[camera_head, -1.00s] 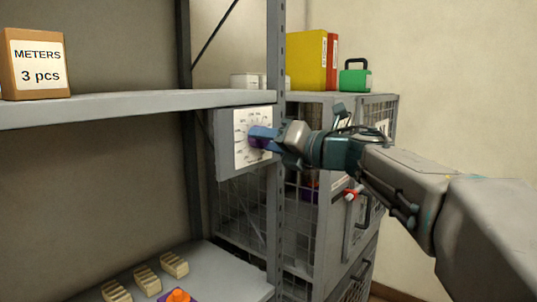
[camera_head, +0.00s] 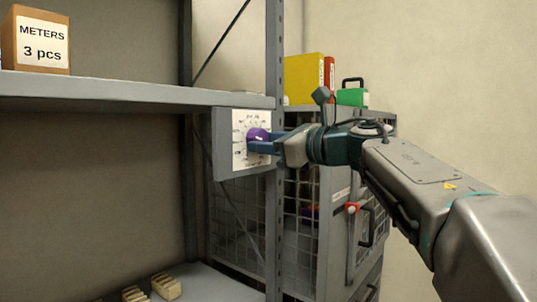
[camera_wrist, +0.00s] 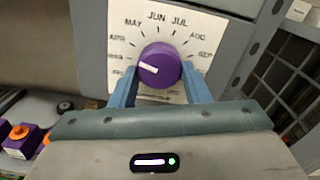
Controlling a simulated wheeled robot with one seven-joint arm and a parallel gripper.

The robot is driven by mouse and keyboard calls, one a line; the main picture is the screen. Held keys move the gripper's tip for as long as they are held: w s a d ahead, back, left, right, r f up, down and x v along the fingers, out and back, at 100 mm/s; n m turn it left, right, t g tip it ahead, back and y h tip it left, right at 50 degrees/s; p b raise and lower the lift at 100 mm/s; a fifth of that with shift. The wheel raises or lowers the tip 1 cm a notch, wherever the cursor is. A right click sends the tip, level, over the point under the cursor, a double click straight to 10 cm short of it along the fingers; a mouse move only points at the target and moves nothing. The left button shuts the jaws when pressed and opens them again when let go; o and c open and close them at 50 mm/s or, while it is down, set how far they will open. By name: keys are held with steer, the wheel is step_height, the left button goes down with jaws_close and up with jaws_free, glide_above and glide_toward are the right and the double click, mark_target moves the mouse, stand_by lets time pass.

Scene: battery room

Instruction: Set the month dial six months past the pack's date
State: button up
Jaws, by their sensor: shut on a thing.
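The month dial is a purple knob (camera_head: 257,135) on a white month plate (camera_head: 239,157), fixed to a grey box on the rack post. In the wrist view the knob (camera_wrist: 165,55) has a white pointer mark aimed left and slightly up, toward the label that looks like MAR. APR, MAY, JUN, JUL, AUG and SEP run clockwise around the plate (camera_wrist: 207,25); lower labels are hidden. My gripper (camera_wrist: 160,80) is shut on the knob, one blue finger on each side. No pack's date is readable.
A METERS box (camera_head: 42,40) stands on the upper shelf (camera_head: 120,90). Cream ribbed pieces (camera_head: 165,286) lie on the lower shelf. A wire-mesh cabinet (camera_head: 300,230) with a red-handled latch is behind; yellow and red binders and a green case (camera_head: 352,97) are on top.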

steer(key=shift+w+n+b, duration=0.15)
steer(key=shift+n+b, duration=0.5)
steer(key=shift+n, duration=3.95)
steer(key=o, duration=1)
steer(key=shift+c, duration=0.2)
steer(key=shift+d+r, duration=0.1)
steer(key=p+v, duration=0.2)
steer(key=v, duration=1.2)
